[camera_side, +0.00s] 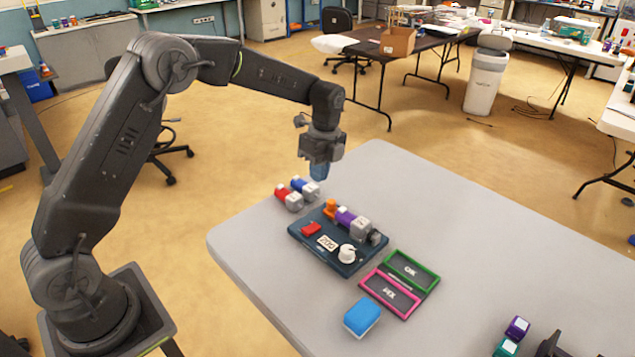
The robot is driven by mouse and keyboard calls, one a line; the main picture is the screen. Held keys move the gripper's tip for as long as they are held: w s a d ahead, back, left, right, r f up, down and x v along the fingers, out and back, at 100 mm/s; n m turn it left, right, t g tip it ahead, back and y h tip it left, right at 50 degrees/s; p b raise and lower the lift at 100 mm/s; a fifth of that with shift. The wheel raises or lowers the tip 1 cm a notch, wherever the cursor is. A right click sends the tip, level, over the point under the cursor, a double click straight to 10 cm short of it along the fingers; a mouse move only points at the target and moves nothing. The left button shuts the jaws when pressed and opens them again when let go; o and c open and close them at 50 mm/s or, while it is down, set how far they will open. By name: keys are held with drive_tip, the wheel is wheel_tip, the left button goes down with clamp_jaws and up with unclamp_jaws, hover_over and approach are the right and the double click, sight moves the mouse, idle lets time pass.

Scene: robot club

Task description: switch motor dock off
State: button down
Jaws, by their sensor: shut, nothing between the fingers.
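The motor dock (297,238) is a dark blue plate on the grey table. On it are a red rocker switch (311,229), a small display (327,243) with lit-looking characters I cannot read surely, and a white knob (347,253). A purple and grey motor (352,223) lies along its back edge, beside an orange part (330,208). My gripper (319,172) points down with its blue fingertips together and empty, above the table behind the dock and apart from it. Which way the switch is tipped is too small to tell.
A red motor (289,198) and a blue motor (305,187) lie behind the dock. A green OK frame (411,270), a pink-framed tray (390,293) and a blue block (361,317) lie in front. Purple and green motors stand at the lower right.

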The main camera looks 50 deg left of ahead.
sight(308, 231)
drive_tip(key=shift+r, duration=0.1)
drive_tip(key=shift+s+d+r, duration=0.15)
drive_tip(key=shift+s, duration=0.5)
drive_tip(key=f, duration=0.4)
drive_tip(key=s+f, duration=0.1)
drive_tip(key=f, duration=0.4)
drive_tip(key=s+f, duration=0.1)
drive_tip(key=f, duration=0.4)
drive_tip(key=shift+s, duration=0.1)
drive_tip(key=shift+s+f, duration=0.2)
drive_tip(key=shift+f, duration=0.2)
